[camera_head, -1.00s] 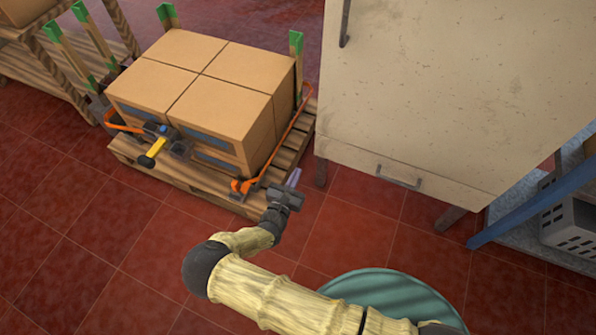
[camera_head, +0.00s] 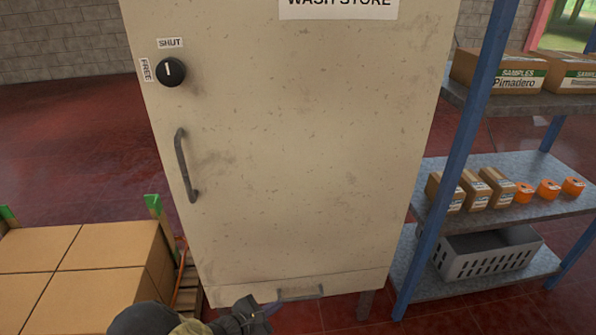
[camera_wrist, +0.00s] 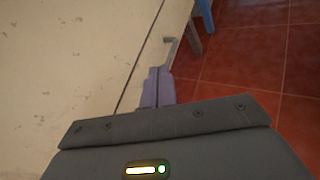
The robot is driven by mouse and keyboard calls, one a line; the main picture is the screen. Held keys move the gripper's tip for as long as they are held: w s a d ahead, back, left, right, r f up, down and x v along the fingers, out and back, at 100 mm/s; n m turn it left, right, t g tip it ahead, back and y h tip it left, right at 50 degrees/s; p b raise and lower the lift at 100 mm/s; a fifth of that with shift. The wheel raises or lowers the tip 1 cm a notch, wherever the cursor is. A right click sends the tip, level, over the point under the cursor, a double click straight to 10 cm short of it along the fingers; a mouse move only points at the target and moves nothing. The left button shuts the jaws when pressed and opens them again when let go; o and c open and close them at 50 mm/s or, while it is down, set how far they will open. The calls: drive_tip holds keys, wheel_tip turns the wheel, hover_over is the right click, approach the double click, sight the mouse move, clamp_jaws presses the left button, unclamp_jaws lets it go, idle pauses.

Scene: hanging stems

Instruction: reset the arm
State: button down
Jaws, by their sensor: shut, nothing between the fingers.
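My gripper (camera_head: 262,310) is low at the bottom edge of the head view, in front of the cabinet's lower part, left of its bottom handle. In the wrist view my gripper (camera_wrist: 158,80) has its two purple-grey fingers together with nothing between them. The cabinet (camera_head: 290,130) is pale and scuffed, and its face also fills the left of the wrist view (camera_wrist: 60,60). Most of my arm is below the head view's edge. I cannot tell whether the fingers touch the cabinet.
The cabinet has a round knob (camera_head: 171,72) and a long door handle (camera_head: 186,165). A bottom handle (camera_head: 300,292) is close to my gripper. Stacked boxes (camera_head: 85,265) stand at the left. A blue-posted shelf (camera_head: 455,150) stands at the right. Red floor shows between.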

drive_tip(key=s+d+r+m+g+y, duration=0.3)
drive_tip(key=s+d+r+m+y, duration=0.2)
drive_tip(key=d+r+m, duration=0.65)
drive_tip(key=s+d+r+m+g+y, duration=0.4)
drive_tip(key=s+d+r+m, duration=0.2)
drive_tip(key=d+r+m, duration=0.5)
drive_tip(key=w+p+v, duration=0.3)
drive_tip(key=p+v, duration=1.4)
drive_tip(key=p, duration=0.1)
drive_tip(key=w+r+p+v, duration=0.1)
drive_tip(key=w+p+v, duration=0.3)
drive_tip(key=p+v, duration=1.4)
drive_tip(key=shift+r+m+p, duration=0.3)
drive_tip(key=shift+m+p, duration=0.05)
drive_tip(key=shift+p, duration=0.05)
drive_tip(key=shift+w+d, duration=0.1)
drive_tip(key=shift+w, duration=0.1)
